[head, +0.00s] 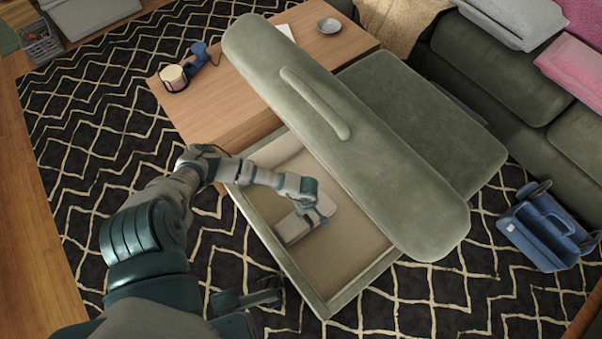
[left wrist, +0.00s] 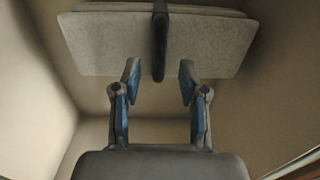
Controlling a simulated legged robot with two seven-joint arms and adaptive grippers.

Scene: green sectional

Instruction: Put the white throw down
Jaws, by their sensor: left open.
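The white throw (head: 292,229) is a folded pale bundle lying inside the open storage box (head: 350,290) of the green sectional. In the left wrist view the throw (left wrist: 105,45) shows as a flat, layered block with a dark band around its middle. My left gripper (head: 317,214) reaches down into the box at the throw. In the left wrist view its two blue-padded fingers (left wrist: 159,72) are apart, with the throw just beyond their tips and nothing gripped between them. Part of the throw is hidden by the gripper in the head view.
The long green padded lid (head: 385,165) stands raised over the box's right side. A blue caddy (head: 545,235) stands on the patterned rug at right.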

